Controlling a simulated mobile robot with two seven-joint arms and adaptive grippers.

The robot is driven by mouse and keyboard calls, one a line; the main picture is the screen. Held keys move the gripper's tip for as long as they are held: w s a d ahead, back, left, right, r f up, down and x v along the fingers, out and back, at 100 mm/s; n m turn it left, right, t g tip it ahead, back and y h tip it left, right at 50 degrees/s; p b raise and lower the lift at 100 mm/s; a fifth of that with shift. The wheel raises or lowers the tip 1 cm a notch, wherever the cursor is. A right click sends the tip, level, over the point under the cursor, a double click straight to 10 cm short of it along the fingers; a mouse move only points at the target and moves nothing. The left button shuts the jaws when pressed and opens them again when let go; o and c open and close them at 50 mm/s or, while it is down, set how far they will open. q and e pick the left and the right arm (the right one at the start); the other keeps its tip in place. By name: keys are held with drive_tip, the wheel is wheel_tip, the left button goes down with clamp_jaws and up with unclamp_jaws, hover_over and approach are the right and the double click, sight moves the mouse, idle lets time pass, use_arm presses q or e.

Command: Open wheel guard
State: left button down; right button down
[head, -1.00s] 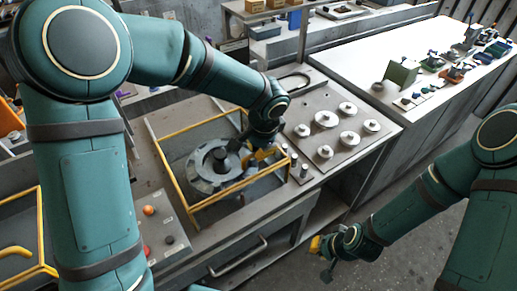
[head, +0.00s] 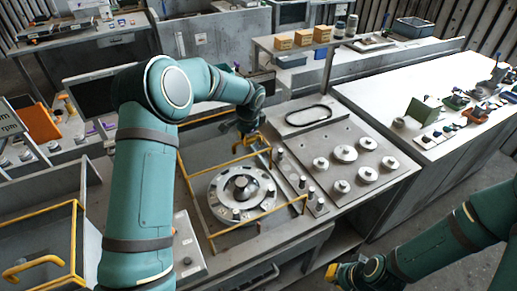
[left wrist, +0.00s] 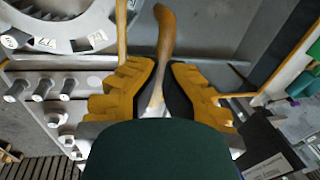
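The wheel guard (head: 190,201) is a thin yellow bar frame around the round grey wheel (head: 217,198) on the bench. My left gripper (head: 247,141) is beyond the wheel, at the far bars of the guard. In the left wrist view, the left gripper's yellow fingers (left wrist: 163,68) stand apart on either side of a curved orange-yellow bar (left wrist: 165,32), with gaps beside it. The wheel also shows there at the upper left (left wrist: 70,38). Whether the guard is raised is hard to tell. My right gripper (head: 338,274) is low at the bottom, away from the bench; its fingers are unclear.
Several pegs (head: 301,183) stand right of the guard, beside a plate with several round metal knobs (head: 344,153). A small control panel (head: 186,248) lies at the near left. A white table (head: 400,95) with small parts is to the right. Open floor lies near my right arm.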

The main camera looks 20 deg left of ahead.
use_arm(q)
drive_tip(key=p, duration=0.2)
hover_over(236, 135)
drive_tip(key=d, duration=0.1)
drive_tip(key=shift+s+f, duration=0.2)
drive_tip(key=shift+s, duration=0.2)
drive_tip(key=c, duration=1.2)
unclamp_jaws()
drive_tip(key=shift+w, duration=0.1)
drive_tip(key=shift+o, duration=1)
drive_tip(key=shift+w+a, duration=0.1)
drive_tip(key=shift+w, duration=0.1)
drive_tip(key=shift+s+r, duration=0.1)
drive_tip(key=shift+r, duration=0.25)
wheel_tip(236, 135, up, 11)
drive_tip(key=s+d, duration=0.1)
drive_tip(key=shift+s+d, duration=0.3)
drive_tip(key=shift+d, duration=0.1)
